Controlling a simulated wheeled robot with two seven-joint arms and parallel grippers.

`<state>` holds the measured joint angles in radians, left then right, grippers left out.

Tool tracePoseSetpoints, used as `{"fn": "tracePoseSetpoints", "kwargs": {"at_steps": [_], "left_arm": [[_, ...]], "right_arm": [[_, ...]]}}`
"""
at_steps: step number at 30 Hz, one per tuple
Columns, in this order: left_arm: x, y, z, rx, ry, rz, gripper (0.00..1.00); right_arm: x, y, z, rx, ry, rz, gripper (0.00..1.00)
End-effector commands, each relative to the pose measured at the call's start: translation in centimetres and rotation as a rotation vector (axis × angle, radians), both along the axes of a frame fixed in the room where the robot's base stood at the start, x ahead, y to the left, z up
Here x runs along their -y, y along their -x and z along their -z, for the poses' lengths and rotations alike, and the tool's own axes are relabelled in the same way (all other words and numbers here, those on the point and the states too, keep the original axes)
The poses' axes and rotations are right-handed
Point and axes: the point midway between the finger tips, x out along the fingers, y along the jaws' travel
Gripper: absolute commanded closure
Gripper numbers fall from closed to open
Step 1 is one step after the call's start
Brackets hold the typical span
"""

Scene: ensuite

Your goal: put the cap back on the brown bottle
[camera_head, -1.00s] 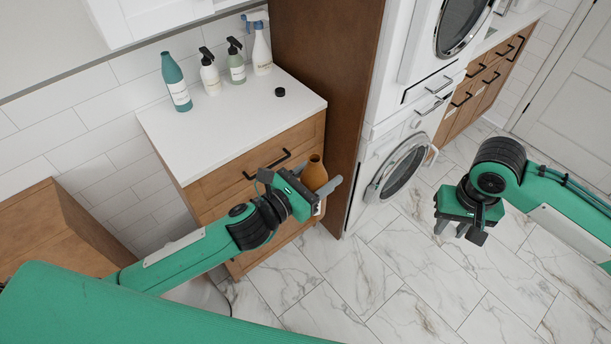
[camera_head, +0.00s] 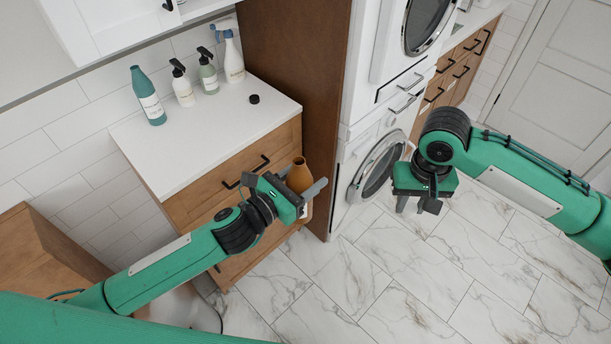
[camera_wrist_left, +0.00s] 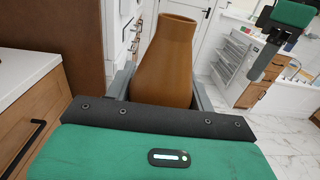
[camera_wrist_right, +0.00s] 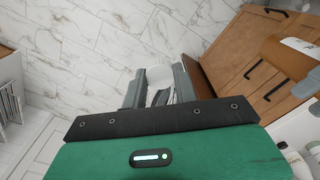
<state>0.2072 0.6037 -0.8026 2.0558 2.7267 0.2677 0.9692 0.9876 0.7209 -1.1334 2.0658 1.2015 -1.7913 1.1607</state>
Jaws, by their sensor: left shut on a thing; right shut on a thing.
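The brown bottle (camera_head: 299,176) is upright with its mouth open and uncovered. It stands between the fingers of my left gripper (camera_head: 303,185), which is shut on it in front of the drawer cabinet. In the left wrist view the bottle (camera_wrist_left: 168,60) fills the space between the fingers. My right gripper (camera_head: 415,203) is apart from the bottle, to its right, over the floor and pointing down. In the right wrist view it is shut on a small white piece (camera_wrist_right: 160,78) that looks like a cap. The head view does not show this piece clearly.
The white counter (camera_head: 215,133) holds a teal bottle (camera_head: 148,98), two pump bottles, a spray bottle (camera_head: 233,58) and a small black disc (camera_head: 254,99). A brown panel and the white washer (camera_head: 372,165) stand behind the bottle. The floor between my grippers is clear.

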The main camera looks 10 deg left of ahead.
Motion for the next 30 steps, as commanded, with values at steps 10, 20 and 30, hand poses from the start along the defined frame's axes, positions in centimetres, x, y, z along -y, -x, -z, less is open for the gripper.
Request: {"fn": "tracePoseSetpoints", "kwargs": {"at_steps": [10, 20, 30], "left_arm": [[0.0, 0.0, -0.2, 0.003, 0.001, 0.001, 1.00], [0.0, 0.0, -0.2, 0.003, 0.001, 0.001, 1.00], [0.0, 0.0, -0.2, 0.003, 0.001, 0.001, 1.00]], "right_arm": [[-11.2, -3.8, -6.6, 0.006, 0.001, -0.139, 0.92], [-20.6, -4.0, -13.0, 0.003, 0.003, -0.263, 0.92], [-23.6, -3.5, -15.1, -0.001, 0.001, -0.300, 0.92]]}}
